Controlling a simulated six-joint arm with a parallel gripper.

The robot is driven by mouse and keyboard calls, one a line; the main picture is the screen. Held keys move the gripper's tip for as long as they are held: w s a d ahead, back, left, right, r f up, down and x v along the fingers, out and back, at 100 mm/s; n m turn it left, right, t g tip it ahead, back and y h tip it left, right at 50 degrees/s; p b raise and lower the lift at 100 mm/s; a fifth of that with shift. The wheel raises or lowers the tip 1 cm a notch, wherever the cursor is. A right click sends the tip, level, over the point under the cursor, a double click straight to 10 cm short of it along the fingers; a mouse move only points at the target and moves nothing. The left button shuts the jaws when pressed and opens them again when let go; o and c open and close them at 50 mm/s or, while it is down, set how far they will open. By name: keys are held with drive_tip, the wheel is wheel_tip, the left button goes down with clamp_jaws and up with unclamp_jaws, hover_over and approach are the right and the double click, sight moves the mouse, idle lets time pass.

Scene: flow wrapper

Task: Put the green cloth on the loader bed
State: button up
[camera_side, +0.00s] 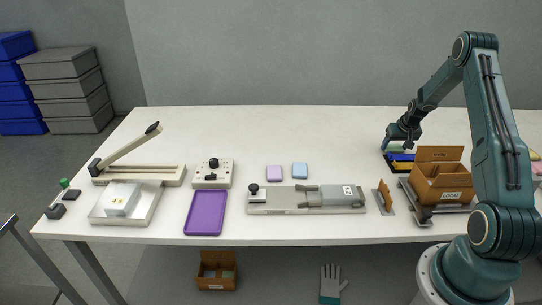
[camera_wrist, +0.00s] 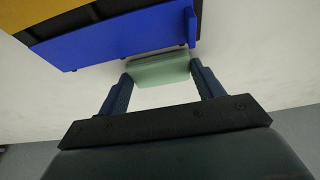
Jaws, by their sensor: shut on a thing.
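In the wrist view, the pale green cloth (camera_wrist: 160,70), a small folded block, sits between the two fingers of my gripper (camera_wrist: 161,76), which is shut on it. In the side view, my gripper (camera_side: 393,140) is at the right of the table, at the blue and yellow holder (camera_side: 400,157); the cloth is hard to make out there. A long low grey bed (camera_side: 290,208) with a black knob and a grey block lies mid-table, well left of my gripper; it looks like the loader bed.
A lilac cloth (camera_side: 274,173) and a blue cloth (camera_side: 300,170) lie behind the long bed. A purple tray (camera_side: 206,212) is left of it. An orange-brown upright piece (camera_side: 384,196) and an open carton (camera_side: 441,182) stand to its right. The back of the table is clear.

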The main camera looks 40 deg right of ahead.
drive_tip(key=shift+f, duration=0.1)
drive_tip(key=o, duration=0.9)
drive_tip(key=shift+v, duration=6.1)
